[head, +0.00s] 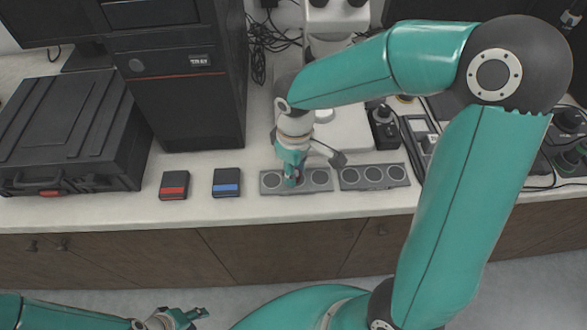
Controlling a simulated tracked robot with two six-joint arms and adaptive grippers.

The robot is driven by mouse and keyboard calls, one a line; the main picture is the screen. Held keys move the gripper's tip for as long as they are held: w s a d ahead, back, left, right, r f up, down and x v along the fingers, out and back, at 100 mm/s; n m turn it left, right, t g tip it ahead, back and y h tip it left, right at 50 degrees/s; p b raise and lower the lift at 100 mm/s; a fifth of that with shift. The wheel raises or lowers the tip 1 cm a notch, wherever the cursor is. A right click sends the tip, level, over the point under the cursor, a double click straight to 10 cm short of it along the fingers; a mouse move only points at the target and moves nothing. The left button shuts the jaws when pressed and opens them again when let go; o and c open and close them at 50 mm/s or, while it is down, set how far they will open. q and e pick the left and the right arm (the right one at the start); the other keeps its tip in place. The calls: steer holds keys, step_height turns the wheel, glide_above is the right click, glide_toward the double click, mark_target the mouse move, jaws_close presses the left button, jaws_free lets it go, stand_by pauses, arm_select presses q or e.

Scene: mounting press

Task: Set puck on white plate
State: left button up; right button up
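My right gripper (292,180) points down over the left grey holder (320,180), at its middle round slot. Its fingers cover that slot, and I cannot tell whether they are open or shut on a puck. Several round discs or slots show in the left holder and in the right grey holder (373,177). A white flat surface (345,140) lies behind the holders, partly hidden by my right arm; it may be the white plate. My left gripper (188,318) is low at the bottom edge, in front of the counter and away from the holders; its opening is unclear.
A blue-striped box (227,183) and a red-striped box (174,186) stand left of the holders. A black case (70,130) and a dark tower (185,90) are further left. A black device (383,128) and cables are at right. The counter's front strip is mostly clear.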

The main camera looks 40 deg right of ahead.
steer(key=shift+o, duration=0.6)
steer(key=shift+r, duration=0.15)
step_height(320, 180, up, 12)
steer(key=p, duration=0.1)
stand_by(0.5)
